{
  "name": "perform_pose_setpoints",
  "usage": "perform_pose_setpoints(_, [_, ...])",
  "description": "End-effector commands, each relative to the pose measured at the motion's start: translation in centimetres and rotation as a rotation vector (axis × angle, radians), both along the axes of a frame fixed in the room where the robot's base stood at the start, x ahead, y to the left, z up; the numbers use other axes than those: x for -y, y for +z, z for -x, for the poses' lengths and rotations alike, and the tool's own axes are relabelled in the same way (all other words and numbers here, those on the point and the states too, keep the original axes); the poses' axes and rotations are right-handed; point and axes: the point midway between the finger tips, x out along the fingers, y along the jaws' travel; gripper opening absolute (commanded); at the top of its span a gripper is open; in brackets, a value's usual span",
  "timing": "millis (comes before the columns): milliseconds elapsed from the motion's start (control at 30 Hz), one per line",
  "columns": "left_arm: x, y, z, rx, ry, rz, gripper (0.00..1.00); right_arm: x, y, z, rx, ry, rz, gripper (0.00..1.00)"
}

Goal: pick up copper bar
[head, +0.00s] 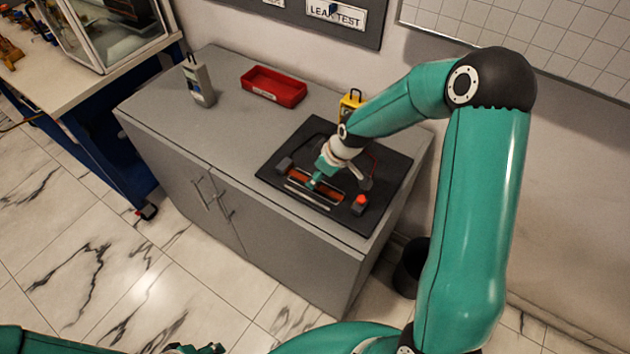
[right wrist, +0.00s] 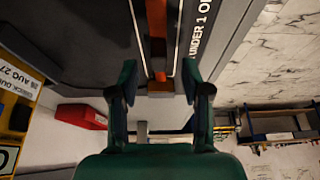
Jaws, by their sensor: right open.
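The copper bar (head: 329,194) lies in the dark gauge rig (head: 290,187) on the grey cabinet, partly hidden by my right gripper. In the right wrist view the orange-brown copper bar (right wrist: 157,32) runs from the top edge down toward the space between the fingers. My right gripper (head: 315,181) is over the rig, pointing down at the bar. Its two fingers (right wrist: 159,82) are apart, one on each side of the bar's line, with nothing held. A dark piece, seemingly my left gripper (head: 196,349), just shows at the bottom edge; its fingers are unclear.
A red knob (head: 360,200) sits at the rig's right end. A red tray (head: 273,86), a grey meter (head: 199,81) and a yellow device (head: 350,104) stand behind. The cabinet top (head: 190,128) is clear at left. A dark bin (head: 411,266) stands right.

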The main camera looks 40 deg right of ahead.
Motion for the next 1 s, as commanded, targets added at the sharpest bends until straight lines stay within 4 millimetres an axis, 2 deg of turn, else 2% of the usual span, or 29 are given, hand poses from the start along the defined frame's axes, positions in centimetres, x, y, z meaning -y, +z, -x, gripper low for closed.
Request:
perform_pose_setpoints(33, [0.0,0.6,0.0,0.000,0.000,0.000,0.49,0.0,-0.5,-0.2,-0.004,-0.001,-0.001,0.48])
perform_pose_setpoints(200, [0.0,0.9,0.0,0.000,0.000,0.000,0.49,-0.3,-2.4,-0.9,-0.002,0.000,-0.002,0.48])
perform_pose_setpoints(500, [0.0,0.9,0.0,0.000,0.000,0.000,0.49,-0.3,-2.8,-1.0,0.001,-0.002,-0.001,0.48])
perform_pose_setpoints(800, [0.0,0.9,0.0,0.000,0.000,0.000,0.49,-0.3,-2.8,-1.0,0.001,-0.001,-0.001,0.00])
perform_pose_setpoints(1000, [0.0,0.9,0.0,0.000,0.000,0.000,0.49,-0.3,-2.7,-1.1,0.002,-0.001,-0.001,0.00])
